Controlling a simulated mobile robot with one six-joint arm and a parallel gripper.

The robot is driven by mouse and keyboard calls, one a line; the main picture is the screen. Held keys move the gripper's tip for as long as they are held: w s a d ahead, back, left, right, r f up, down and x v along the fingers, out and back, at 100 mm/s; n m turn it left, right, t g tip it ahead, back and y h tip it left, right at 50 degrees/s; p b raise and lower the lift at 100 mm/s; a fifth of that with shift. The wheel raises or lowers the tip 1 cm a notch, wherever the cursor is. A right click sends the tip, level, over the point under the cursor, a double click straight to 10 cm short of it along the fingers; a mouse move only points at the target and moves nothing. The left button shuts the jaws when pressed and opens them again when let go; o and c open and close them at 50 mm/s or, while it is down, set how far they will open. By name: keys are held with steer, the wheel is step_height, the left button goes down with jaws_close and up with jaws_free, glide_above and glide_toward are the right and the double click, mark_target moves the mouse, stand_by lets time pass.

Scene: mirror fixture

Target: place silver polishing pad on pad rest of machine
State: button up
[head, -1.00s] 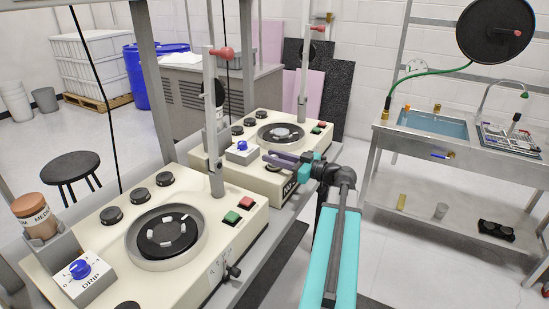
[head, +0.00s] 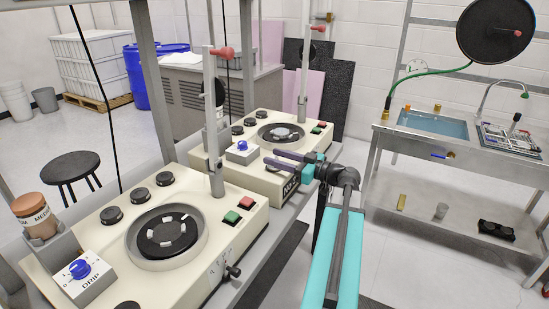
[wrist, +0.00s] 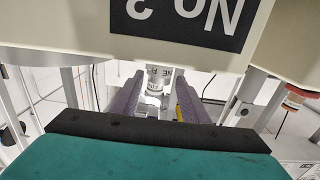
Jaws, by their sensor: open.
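Two cream polishing machines stand one behind the other. The near machine (head: 165,262) has a round bowl with a black disc (head: 167,234) bearing small pale blocks. The far machine (head: 215,168) has a similar bowl (head: 281,136) with pale grey pieces in it. I cannot tell which piece is the silver polishing pad, nor make out the pad rest. My gripper (head: 270,158), with purple fingers, is open at the far machine's front right edge. In the wrist view its fingers (wrist: 155,97) are apart with nothing held, just beyond an inverted "NO. 2" label (wrist: 190,18).
Upright posts (head: 216,140) rise beside the machine bowls. A sink bench (head: 460,155) stands at the right. Clear floor lies between my arm and that bench.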

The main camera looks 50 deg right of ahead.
steer(key=b+v, duration=0.1)
steer(key=v, duration=1)
steer(key=shift+b, duration=0.35)
steer(key=shift+f, duration=0.1)
